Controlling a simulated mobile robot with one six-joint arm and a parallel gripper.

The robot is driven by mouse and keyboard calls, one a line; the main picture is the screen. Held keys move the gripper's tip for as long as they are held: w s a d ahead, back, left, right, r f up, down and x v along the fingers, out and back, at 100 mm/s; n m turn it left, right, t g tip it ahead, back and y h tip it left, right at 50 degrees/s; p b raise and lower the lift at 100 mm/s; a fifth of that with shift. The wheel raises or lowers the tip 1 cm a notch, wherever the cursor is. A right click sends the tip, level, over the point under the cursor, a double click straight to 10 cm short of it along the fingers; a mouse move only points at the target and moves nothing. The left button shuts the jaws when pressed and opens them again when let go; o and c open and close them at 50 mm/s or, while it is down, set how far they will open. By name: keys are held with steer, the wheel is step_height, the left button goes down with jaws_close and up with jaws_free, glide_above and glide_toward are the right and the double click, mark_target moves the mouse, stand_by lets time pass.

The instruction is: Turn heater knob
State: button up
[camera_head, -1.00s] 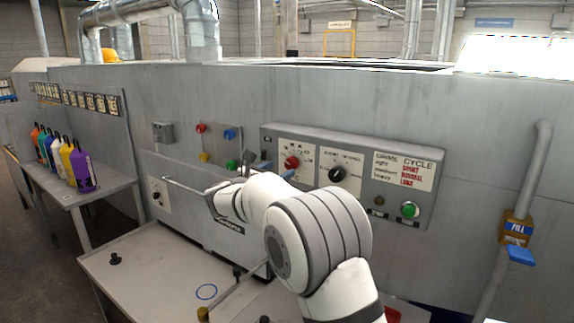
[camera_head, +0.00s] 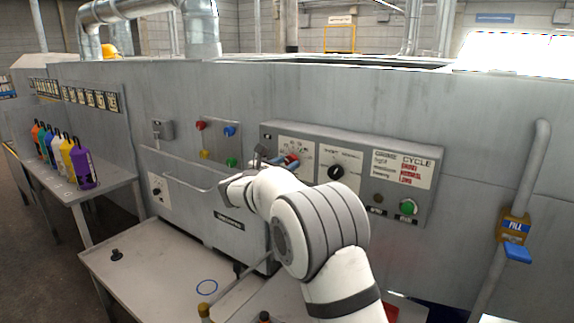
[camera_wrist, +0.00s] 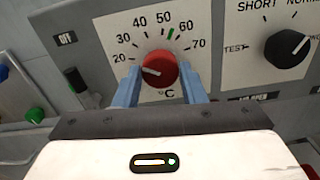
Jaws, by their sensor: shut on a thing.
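The heater knob (camera_wrist: 159,70) is red and round, on a white dial marked 20 to 70 °C. Its white pointer line points left, towards the 20 mark. A green mark (camera_wrist: 170,34) sits on the scale between 50 and 60. My gripper (camera_wrist: 160,84) has its two blue fingers on the left and right sides of the knob, shut on it. In the head view the knob (camera_head: 293,159) is partly hidden by my gripper (camera_head: 284,163).
A black selector knob (camera_head: 336,172) is to the right on the same panel, with a green button (camera_head: 408,206) further right. Coloured buttons (camera_head: 231,131) are on the wall to the left. Bottles (camera_head: 82,168) stand on a side table at far left.

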steer(key=shift+c, duration=0.8)
steer(key=shift+d, duration=0.35)
steer(key=shift+c, duration=0.6)
steer(key=shift+a, duration=0.35)
steer(key=m+b, duration=0.1)
steer(key=b, duration=0.2)
steer(key=shift+f+m, duration=0.3)
steer(key=shift+m, duration=0.1)
steer(key=shift+m+b, duration=7.8)
steer(key=shift+b, duration=0.85)
steer(key=shift+f, duration=0.1)
steer(key=o, duration=1)
steer(key=shift+s+r, duration=0.15)
steer(key=shift+r, duration=0.05)
